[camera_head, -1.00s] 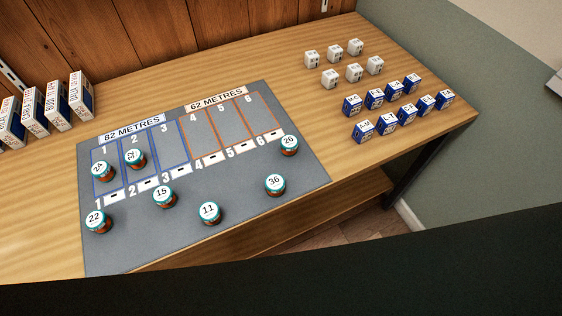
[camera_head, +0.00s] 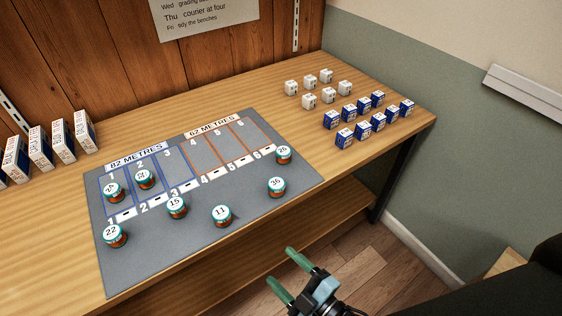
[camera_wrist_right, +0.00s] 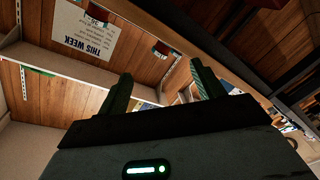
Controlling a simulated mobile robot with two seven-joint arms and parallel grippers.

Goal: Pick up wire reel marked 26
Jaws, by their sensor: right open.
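The wire reel marked 26 (camera_head: 283,154) stands upright on the grey mat (camera_head: 150,255), near its right edge and just right of the slot label 6. It has a white top with a teal rim and a copper-brown side. My right gripper (camera_head: 289,268) is open and empty, in front of the bench edge, below and apart from reel 26. Its two green fingers also show in the right wrist view (camera_wrist_right: 158,88), with nothing between them. My left gripper is in neither view.
Reel 36 (camera_head: 276,187) stands just in front of reel 26. Reels 11 (camera_head: 221,216), 15 (camera_head: 177,207) and 22 (camera_head: 115,236) stand along the mat's front; two more sit in slots 1 and 2. White boxes (camera_head: 309,101) and blue boxes (camera_head: 345,137) stand right of the mat.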

